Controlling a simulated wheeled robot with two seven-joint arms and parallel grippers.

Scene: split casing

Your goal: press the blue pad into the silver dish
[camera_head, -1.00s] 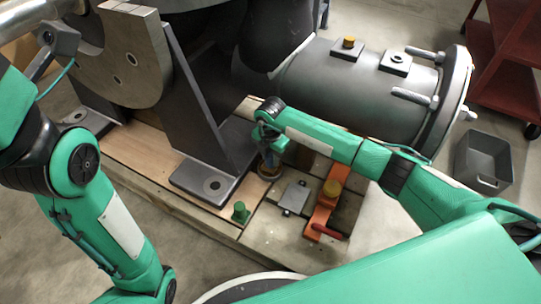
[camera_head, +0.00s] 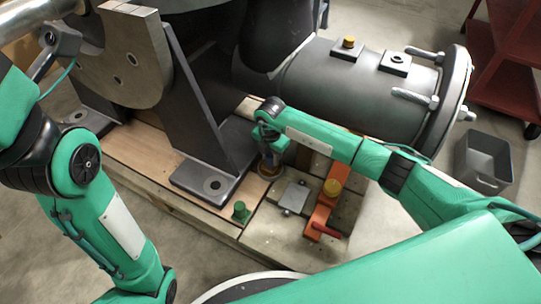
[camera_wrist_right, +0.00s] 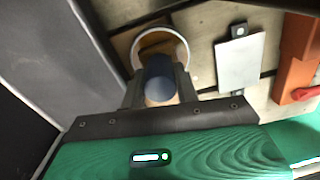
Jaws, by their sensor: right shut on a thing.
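My right gripper (camera_head: 269,155) points down over the wooden base in the head view. It is shut on the blue pad (camera_wrist_right: 160,67), a dark blue rounded piece with a tan part at its near end in the right wrist view. The silver dish (camera_wrist_right: 134,49) shows as a pale ring with a brown-orange inside, just beyond and partly behind the pad. The dish also shows under the gripper in the head view (camera_head: 269,174). I cannot tell whether the pad touches the dish.
A grey upright bracket (camera_head: 205,120) stands close left of the right gripper. A silver plate (camera_head: 293,196), an orange bracket (camera_head: 319,218) with a red handle, and a green knob (camera_head: 240,211) are nearby. A large grey cylinder (camera_head: 350,90) lies behind.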

